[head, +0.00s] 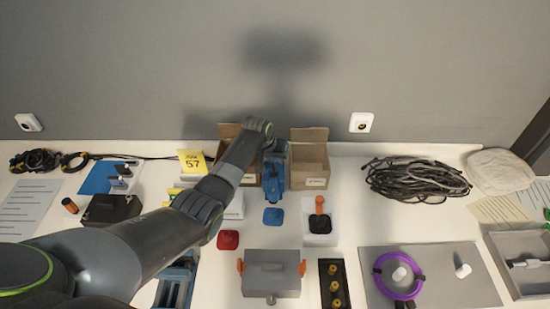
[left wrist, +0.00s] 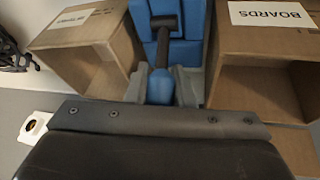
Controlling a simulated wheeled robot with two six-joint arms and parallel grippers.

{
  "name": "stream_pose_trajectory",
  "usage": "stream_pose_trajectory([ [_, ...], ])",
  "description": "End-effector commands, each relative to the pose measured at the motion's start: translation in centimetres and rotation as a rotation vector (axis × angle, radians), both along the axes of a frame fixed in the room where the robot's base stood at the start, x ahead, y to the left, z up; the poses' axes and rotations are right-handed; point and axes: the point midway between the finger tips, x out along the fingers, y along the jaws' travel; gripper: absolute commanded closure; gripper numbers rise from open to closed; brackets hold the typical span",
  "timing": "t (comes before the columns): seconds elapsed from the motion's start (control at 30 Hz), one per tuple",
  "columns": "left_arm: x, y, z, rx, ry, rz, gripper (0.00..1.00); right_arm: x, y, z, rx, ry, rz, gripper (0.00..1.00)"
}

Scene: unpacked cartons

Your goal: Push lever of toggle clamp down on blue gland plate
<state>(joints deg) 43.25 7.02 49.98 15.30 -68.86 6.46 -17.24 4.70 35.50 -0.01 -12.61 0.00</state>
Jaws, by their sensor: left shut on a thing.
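A blue fixture (head: 273,183) stands between two open cartons in the head view. In the left wrist view the blue fixture (left wrist: 186,53) fills the top middle, with a dark T-shaped lever (left wrist: 163,42) in front of it. The lever ends in a rounded blue grip (left wrist: 160,87). My left gripper (head: 275,158) reaches over the fixture from above and behind. In the left wrist view its grey fingers (left wrist: 160,92) are shut on the blue grip, one on each side. My arm hides part of the fixture's surroundings. My right gripper is not in view.
The left carton (left wrist: 85,42) and right carton (left wrist: 265,52), labelled BOARDS, flank the gripper closely. A grey case (head: 271,275) stands nearer. Cables (head: 415,180) lie right.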

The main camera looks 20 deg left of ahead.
Motion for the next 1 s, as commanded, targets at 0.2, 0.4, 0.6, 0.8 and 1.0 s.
stream_pose_trajectory([
  [0.2, 0.0, 0.0, 0.0, 0.001, -0.001, 0.001, 1.0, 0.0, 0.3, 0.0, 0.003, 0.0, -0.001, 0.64],
  [0.4, -0.2, -0.1, 0.3, 0.01, -0.037, 0.0, 1.0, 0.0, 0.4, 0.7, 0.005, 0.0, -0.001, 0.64],
  [0.6, -0.8, -0.2, 0.7, 0.039, -0.139, -0.001, 1.0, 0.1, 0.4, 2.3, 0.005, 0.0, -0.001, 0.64],
  [0.8, -1.7, -0.5, 1.0, 0.084, -0.303, 0.0, 1.0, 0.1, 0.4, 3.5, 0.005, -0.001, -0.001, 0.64],
  [1.0, -2.6, -0.8, 0.9, 0.138, -0.487, -0.001, 1.0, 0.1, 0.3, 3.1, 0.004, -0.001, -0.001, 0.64],
])
